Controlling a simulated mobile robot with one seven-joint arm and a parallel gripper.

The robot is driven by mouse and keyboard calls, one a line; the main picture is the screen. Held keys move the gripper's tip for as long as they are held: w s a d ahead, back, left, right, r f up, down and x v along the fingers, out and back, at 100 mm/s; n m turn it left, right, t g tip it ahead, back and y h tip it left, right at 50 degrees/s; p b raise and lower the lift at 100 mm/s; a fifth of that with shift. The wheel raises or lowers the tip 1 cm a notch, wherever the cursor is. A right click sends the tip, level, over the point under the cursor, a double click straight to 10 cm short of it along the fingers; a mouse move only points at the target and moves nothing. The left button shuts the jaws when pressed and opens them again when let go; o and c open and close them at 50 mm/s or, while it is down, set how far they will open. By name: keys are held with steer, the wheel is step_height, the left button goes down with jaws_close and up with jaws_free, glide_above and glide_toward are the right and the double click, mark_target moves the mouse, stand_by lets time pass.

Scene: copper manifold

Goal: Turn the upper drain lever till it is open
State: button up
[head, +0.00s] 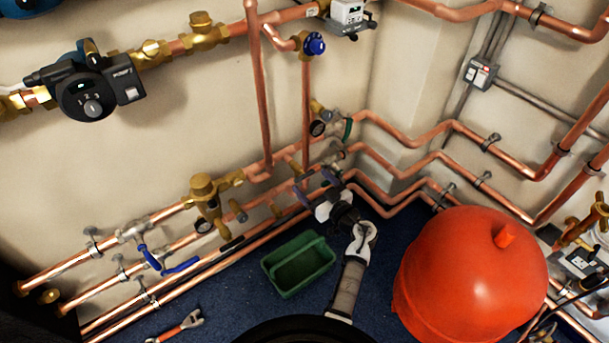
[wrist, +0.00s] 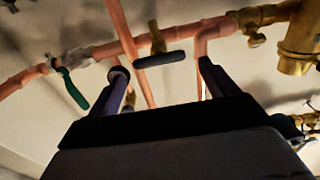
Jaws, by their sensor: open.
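In the wrist view a dark lever (wrist: 160,58) sits across the end of a short brass valve stem (wrist: 157,36) below a copper pipe. I take it for the upper drain lever. It lies roughly along the pipe. My gripper (wrist: 162,67) is open and empty, its two fingers on either side of the lever in the picture. The lever appears beyond the fingertips; contact cannot be told. In the head view my gripper (head: 314,181) is at the pipes near the corner, and its fingers and arm hide the lever there.
A green lever (wrist: 73,88) is left of my fingers. A vertical copper pipe (head: 306,110) rises close by. Another dark lever (head: 232,243) and blue levers (head: 182,265) lie further left. A green bin (head: 300,265) and a red tank (head: 470,265) flank my arm.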

mark_target(306, 176)
steer(key=x, duration=0.5)
steer(key=c, duration=1)
